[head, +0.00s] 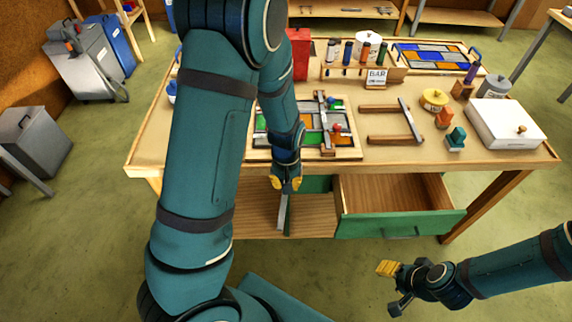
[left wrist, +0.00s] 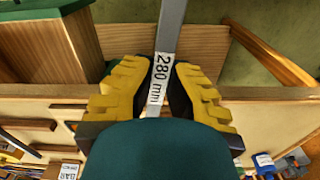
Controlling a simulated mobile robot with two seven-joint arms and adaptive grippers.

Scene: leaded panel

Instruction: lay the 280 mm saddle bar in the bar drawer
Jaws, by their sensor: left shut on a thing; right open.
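The grey 280 mm saddle bar (head: 283,212) hangs steeply down from my left gripper (head: 286,184), in front of the table's near edge. In the left wrist view its white "280 mm" label (left wrist: 161,76) shows between the yellow fingertips (left wrist: 158,85), which are shut on the bar. The bar drawer (head: 397,223) is pulled open under the table, with a green front and a wooden inside that looks empty. The gripper and bar are left of its opening, not over it. My right gripper (head: 393,286) is open and empty, low in front of the table.
A leaded panel (head: 311,139) lies on the table behind my left gripper. A wooden holder with a grey bar (head: 410,119), a "BAR" sign (head: 376,78), jars and a white box (head: 505,124) stand farther right. A wooden shelf (head: 258,215) is left of the drawer.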

